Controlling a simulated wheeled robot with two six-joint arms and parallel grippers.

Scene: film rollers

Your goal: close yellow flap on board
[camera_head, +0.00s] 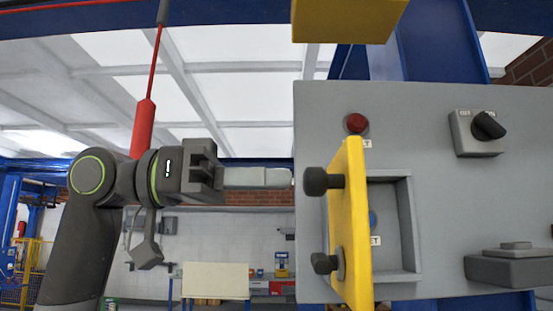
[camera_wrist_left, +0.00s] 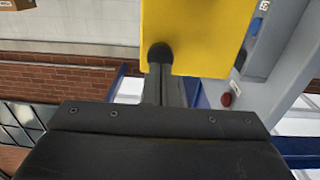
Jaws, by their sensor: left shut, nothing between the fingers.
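The yellow flap (camera_head: 352,225) stands open on the grey board (camera_head: 440,180), swung out from a framed recess (camera_head: 408,235) and seen nearly edge-on. Two black knobs, an upper one (camera_head: 316,181) and a lower one (camera_head: 323,263), stick out from its left face. My left gripper (camera_head: 288,178) is shut and empty, pointing right, with its fingertips just left of the upper knob. In the left wrist view the fingers (camera_wrist_left: 167,88) reach toward a black knob (camera_wrist_left: 160,54) on the yellow flap (camera_wrist_left: 200,30); I cannot tell whether they touch. My right gripper is not in view.
The board carries a red button (camera_head: 356,123) above the recess, a black rotary switch (camera_head: 487,125) at upper right and a grey block (camera_head: 515,265) at lower right. A yellow block (camera_head: 350,20) hangs above. A red cylinder (camera_head: 143,128) hangs behind my left arm.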

